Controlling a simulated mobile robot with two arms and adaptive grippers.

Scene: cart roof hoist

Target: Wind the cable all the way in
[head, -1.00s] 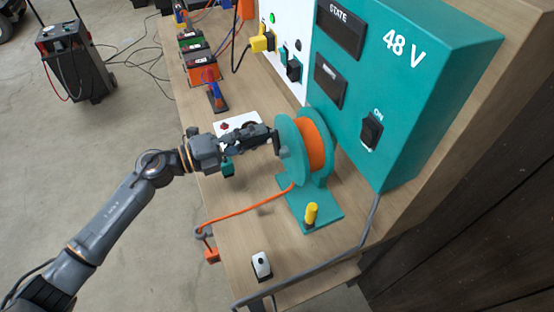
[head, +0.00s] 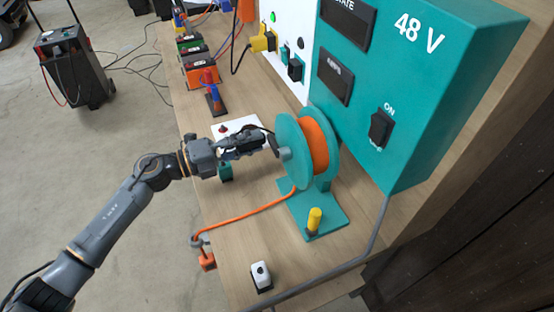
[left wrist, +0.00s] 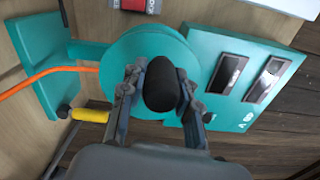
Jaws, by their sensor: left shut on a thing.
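The teal reel (head: 290,130) with orange cable (head: 313,145) wound on it stands on a teal base (head: 325,212). A loose stretch of cable (head: 250,212) runs from the reel's underside across the table to an orange end piece (head: 207,261) at the table's edge. My left gripper (head: 268,145) is at the reel's near face. In the left wrist view its fingers (left wrist: 160,90) close around a dark rounded crank knob (left wrist: 162,84) in front of the reel disc (left wrist: 130,50). The fingers partly hide the crank. My right gripper does not show.
A yellow-topped lever (head: 314,220) stands on the reel's base. A teal 48 V box (head: 425,100) with a black switch (head: 381,128) rises behind the reel. A small white-and-black switch (head: 261,276) is on the near table. Battery blocks (head: 200,70) stand farther back.

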